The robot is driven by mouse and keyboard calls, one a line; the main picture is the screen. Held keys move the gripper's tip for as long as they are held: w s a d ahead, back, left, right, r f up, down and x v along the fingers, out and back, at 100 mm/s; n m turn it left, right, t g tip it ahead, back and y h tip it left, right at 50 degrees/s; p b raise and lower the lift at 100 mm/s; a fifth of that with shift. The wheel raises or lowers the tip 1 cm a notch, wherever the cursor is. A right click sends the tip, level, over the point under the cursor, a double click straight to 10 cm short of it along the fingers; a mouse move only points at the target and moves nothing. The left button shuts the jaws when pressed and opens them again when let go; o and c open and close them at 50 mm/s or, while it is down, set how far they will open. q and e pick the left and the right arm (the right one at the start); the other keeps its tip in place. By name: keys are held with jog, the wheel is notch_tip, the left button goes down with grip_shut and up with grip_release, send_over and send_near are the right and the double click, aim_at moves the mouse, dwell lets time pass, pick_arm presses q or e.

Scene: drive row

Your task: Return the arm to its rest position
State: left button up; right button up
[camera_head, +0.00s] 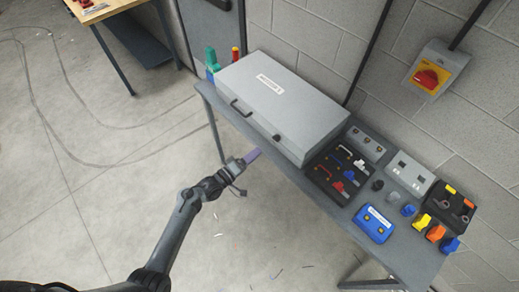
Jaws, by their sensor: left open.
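My left arm comes in from the lower left, and its gripper (251,157) is just off the front edge of the grey table (326,192). A pale purple shape shows at the gripper's tip. The fingers are too small to make out clearly, and I see nothing held between them. My right gripper is not in the picture.
A closed grey case (285,100) fills the table's left part. Right of it are a black tray (337,178), a blue box (373,223) and several small coloured parts. A red-and-yellow switch (430,76) is on the wall.

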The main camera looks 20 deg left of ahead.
pick_arm(q)
jog(key=shift+s+a, duration=0.15)
jog(key=shift+s, duration=0.2)
jog(key=s+f+g, duration=0.1)
jog(key=s+f, duration=0.4)
jog(key=s+d+r+m+g+y, duration=0.2)
jog(key=s+d+m+g, duration=0.1)
jog(key=s, duration=0.4)
jog(key=s+d+r+m+g+y, duration=0.1)
jog(key=s+d+r+m+g, duration=0.15)
jog(key=s, duration=0.35)
jog(key=s+a+r+m+g+y, duration=0.2)
jog(key=s+r+m+g, duration=0.1)
jog(key=s, duration=0.2)
jog(key=s+a+r+m+g+y, duration=0.2)
jog(key=s+r+g, duration=0.15)
jog(key=s, duration=0.25)
notch_tip(320, 180, up, 18)
jog(key=m+p, duration=0.1)
jog(key=p, duration=1.7)
jog(key=shift+s+d, duration=0.15)
jog(key=shift+d, duration=0.05)
